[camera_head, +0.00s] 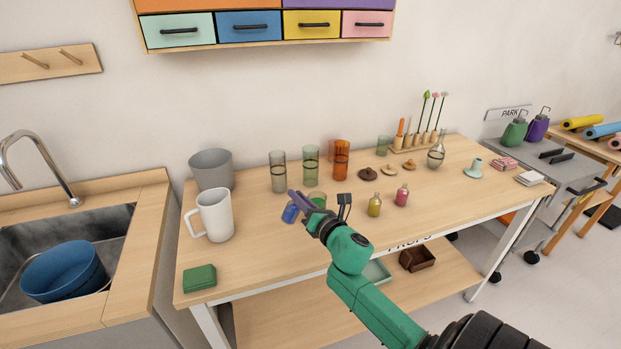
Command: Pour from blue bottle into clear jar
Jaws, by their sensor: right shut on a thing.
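My right gripper (300,204) reaches in from the lower right over the middle of the table and is shut on the small blue bottle (290,213). The bottle looks tilted, and the gripper partly hides it. A tall clear, greyish glass jar (278,173) stands upright on the table just behind the gripper. The gap between bottle and jar is hard to judge. A clear flask-like vessel (436,154) stands farther right. My left gripper is not in view.
Green glasses (311,166) and an orange one (341,160) stand behind the gripper. A small green item (318,199), a yellow bottle (375,205) and a pink bottle (402,195) are nearby. A white mug (215,215) stands left.

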